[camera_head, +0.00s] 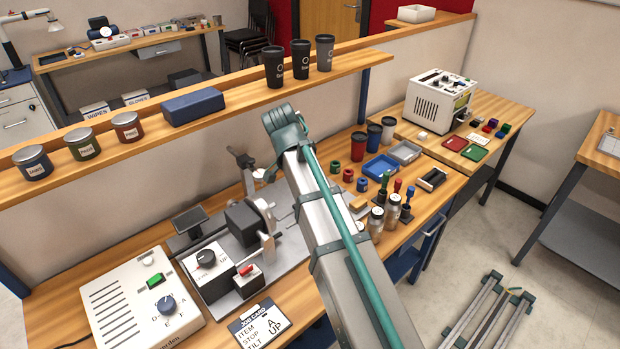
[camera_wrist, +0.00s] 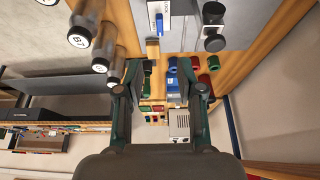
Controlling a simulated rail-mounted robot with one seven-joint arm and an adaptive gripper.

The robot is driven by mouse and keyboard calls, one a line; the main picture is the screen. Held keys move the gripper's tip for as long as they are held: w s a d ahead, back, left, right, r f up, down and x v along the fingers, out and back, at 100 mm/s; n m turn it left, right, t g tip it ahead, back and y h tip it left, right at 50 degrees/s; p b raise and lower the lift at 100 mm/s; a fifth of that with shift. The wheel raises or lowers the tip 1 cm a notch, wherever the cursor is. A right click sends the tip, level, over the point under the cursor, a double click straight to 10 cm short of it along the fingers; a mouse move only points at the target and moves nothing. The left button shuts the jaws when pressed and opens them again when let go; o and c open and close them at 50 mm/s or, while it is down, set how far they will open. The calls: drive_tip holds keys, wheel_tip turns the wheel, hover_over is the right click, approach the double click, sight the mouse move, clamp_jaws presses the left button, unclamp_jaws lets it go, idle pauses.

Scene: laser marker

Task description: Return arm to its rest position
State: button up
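My arm (camera_head: 335,235) rises from the bottom edge across the middle of the head view, over the workbench. Its bend (camera_head: 284,122) is near the long shelf. I cannot clearly make out my gripper in the head view; the arm hides much of that area. In the wrist view my gripper (camera_wrist: 161,78) has its two dark green fingers spread apart. No held object shows between them. Small coloured parts and a blue tray (camera_wrist: 173,84) show beyond the finger gap.
The shelf (camera_head: 225,105) carries jars, a blue case (camera_head: 193,106) and black cups (camera_head: 300,58). The workbench (camera_head: 60,305) holds a control box (camera_head: 135,308), a clamp device, trays (camera_head: 381,167) and bottles (camera_head: 391,212). A white machine (camera_head: 440,100) stands on the right table.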

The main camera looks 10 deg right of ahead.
wheel_tip(320, 180, up, 6)
drive_tip(key=p, duration=0.3)
idle(0.5)
